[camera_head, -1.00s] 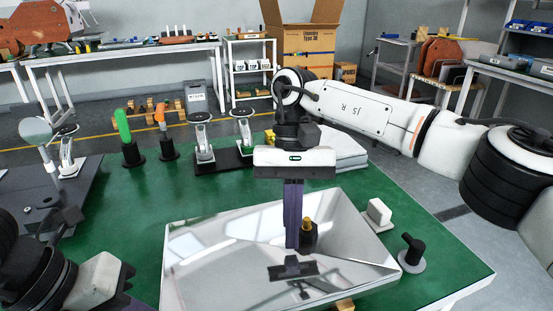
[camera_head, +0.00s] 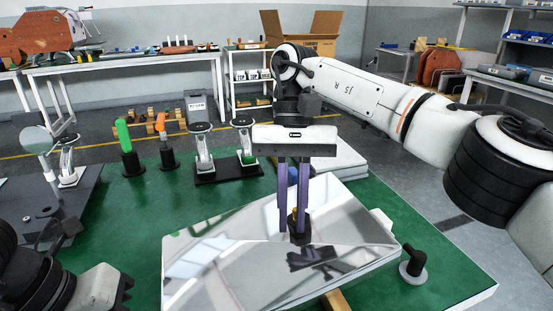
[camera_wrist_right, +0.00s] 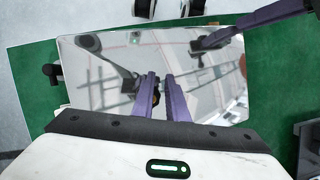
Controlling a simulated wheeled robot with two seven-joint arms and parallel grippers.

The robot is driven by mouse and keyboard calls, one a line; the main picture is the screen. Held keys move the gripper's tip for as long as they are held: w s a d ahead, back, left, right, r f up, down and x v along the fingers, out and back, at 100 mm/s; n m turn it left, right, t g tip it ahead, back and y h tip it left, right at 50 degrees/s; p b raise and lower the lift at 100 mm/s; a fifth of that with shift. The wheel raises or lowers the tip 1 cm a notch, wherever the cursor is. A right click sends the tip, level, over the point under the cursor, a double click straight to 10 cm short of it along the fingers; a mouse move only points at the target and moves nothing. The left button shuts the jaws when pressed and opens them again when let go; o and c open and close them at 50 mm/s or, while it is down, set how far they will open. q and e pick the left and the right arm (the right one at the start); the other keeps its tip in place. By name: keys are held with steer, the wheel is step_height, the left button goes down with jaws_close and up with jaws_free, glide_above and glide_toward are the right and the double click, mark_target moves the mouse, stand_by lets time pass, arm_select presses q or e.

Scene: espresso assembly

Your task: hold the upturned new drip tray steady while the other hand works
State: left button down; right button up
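The upturned drip tray (camera_head: 215,262) is a mirror-bright metal sheet lying over the near part of the green table. A small black-and-gold fitting (camera_head: 300,228) stands on its face. My right gripper (camera_head: 293,215) points down with its two purple fingers closed on either side of the fitting. In the right wrist view, the fingers (camera_wrist_right: 160,98) are close together with a dark piece between them over the tray (camera_wrist_right: 100,65). My left gripper's white body (camera_head: 98,287) shows at the lower left. A purple finger (camera_wrist_right: 250,25) reaches over the tray in the right wrist view; its grip is unclear.
A black knob on a grey disc (camera_head: 413,258) stands right of the tray. A wooden block (camera_head: 336,300) shows under the near edge. Green (camera_head: 124,135) and orange (camera_head: 162,130) handled tools and a black stand (camera_head: 228,170) stand behind.

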steer(key=shift+v, duration=1.1)
steer(key=shift+o, duration=0.2)
steer(key=shift+w+d+f, duration=0.1)
